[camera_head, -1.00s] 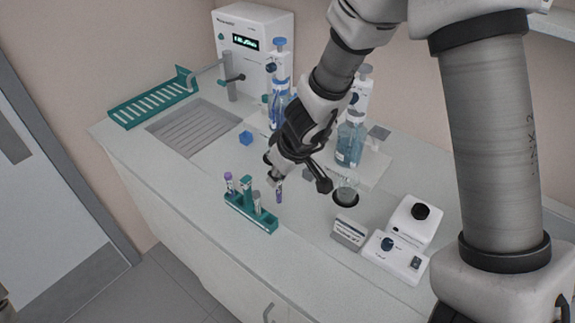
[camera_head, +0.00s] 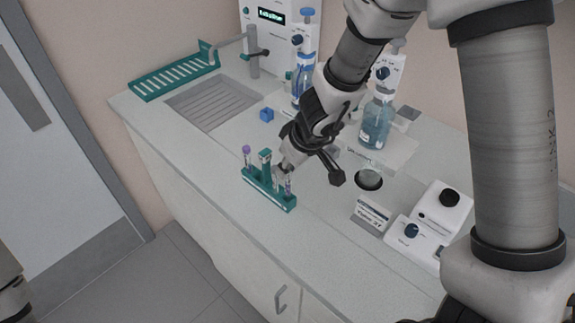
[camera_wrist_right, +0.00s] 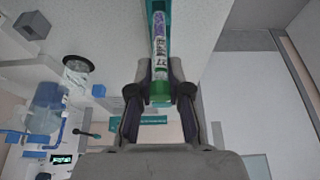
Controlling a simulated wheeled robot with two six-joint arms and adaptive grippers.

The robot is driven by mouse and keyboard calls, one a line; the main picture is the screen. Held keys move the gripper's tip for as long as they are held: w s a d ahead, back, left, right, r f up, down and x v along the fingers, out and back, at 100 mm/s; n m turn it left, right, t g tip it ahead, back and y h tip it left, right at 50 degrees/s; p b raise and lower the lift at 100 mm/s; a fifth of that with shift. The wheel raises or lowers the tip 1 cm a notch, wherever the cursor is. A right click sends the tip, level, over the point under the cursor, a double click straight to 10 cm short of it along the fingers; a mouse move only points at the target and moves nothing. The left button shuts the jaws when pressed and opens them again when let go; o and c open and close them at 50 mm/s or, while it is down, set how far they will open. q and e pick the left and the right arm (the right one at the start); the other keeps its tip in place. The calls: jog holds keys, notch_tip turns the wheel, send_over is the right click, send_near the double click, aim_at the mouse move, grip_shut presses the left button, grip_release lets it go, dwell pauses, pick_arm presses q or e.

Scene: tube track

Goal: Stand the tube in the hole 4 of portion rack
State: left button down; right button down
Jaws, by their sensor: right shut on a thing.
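The teal portion rack (camera_head: 269,196) stands on the bench near its front edge. A purple-capped tube (camera_head: 246,156) stands upright at its far-left end, with another tube (camera_head: 265,160) beside it. My right gripper (camera_head: 283,171) is over the rack's near-right end, shut on a tube (camera_head: 288,187). That tube hangs over the rack's near end; whether its bottom is in a hole is hidden. The left gripper is out of view.
A blue cube (camera_head: 267,115) and a ribbed sink area (camera_head: 213,103) lie behind the rack. A teal drying rack (camera_head: 175,82) is at the back left. Blue bottles (camera_head: 376,123), a labelled box (camera_head: 371,214) and a white device (camera_head: 411,238) are to the right.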

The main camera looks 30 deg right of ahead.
jog(key=shift+f, duration=0.15)
jog(key=shift+b, duration=0.4)
jog(key=shift+f, duration=0.1)
jog(key=shift+f+b, duration=0.15)
jog(key=shift+b, duration=0.15)
dwell(0.5)
jog(key=shift+f+b, duration=0.6)
jog(key=shift+b, duration=0.05)
jog(key=shift+f+b, duration=0.65)
jog(key=shift+b, duration=0.05)
